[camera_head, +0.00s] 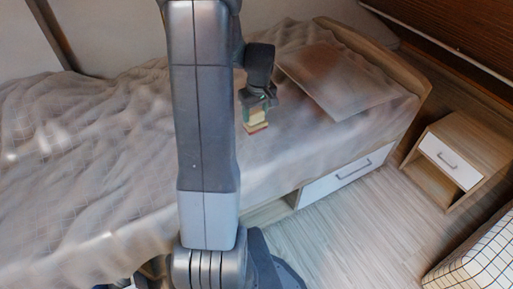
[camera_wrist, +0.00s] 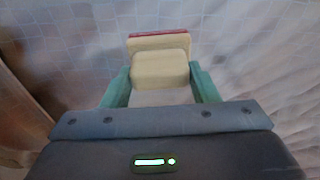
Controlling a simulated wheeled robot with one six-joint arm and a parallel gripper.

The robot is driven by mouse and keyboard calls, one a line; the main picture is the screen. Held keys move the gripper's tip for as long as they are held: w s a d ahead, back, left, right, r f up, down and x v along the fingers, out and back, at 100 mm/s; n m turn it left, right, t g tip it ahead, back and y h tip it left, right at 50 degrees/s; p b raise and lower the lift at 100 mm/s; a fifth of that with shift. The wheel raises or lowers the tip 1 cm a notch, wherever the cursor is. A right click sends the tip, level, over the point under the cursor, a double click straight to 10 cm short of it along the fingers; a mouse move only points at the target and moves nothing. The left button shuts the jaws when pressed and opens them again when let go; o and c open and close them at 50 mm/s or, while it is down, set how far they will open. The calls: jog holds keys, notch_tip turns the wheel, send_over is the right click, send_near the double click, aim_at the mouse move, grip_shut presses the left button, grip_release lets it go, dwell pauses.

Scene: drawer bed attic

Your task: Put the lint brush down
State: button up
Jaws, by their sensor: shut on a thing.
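The lint brush (camera_wrist: 160,68) is a cream block with a red strip along its far edge. In the wrist view it sits between the two green fingers of my gripper (camera_wrist: 160,90), which are shut on it. In the head view the lint brush (camera_head: 256,124) shows small below my gripper (camera_head: 256,108), over the bed (camera_head: 150,160) with its pale rumpled cover. I cannot tell whether the brush touches the cover or hangs just above it.
A flat grey panel-like piece (camera_head: 335,78) lies on the bed to the right of my gripper. A wooden nightstand (camera_head: 462,150) stands at the right, and a checked basket-like item (camera_head: 480,255) at the lower right. The wooden floor (camera_head: 350,225) between is clear.

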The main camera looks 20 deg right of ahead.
aim_at(259, 118)
jog(key=shift+d, duration=0.2)
notch_tip(259, 118, down, 10)
jog(key=shift+r+b, duration=0.2)
jog(key=shift+b, duration=0.7)
jog(key=shift+c, duration=0.4)
jog(key=o, duration=1)
jog(key=shift+c, duration=0.2)
jog(key=shift+f, duration=0.15)
jog(key=r, duration=0.4)
jog(key=s+r+p, duration=0.1)
jog(key=r, duration=0.4)
jog(key=s+r+p, duration=0.1)
jog(key=r, duration=0.3)
jog(key=shift+d+r, duration=0.2)
jog(key=shift+r, duration=0.15)
jog(key=shift+f, duration=0.15)
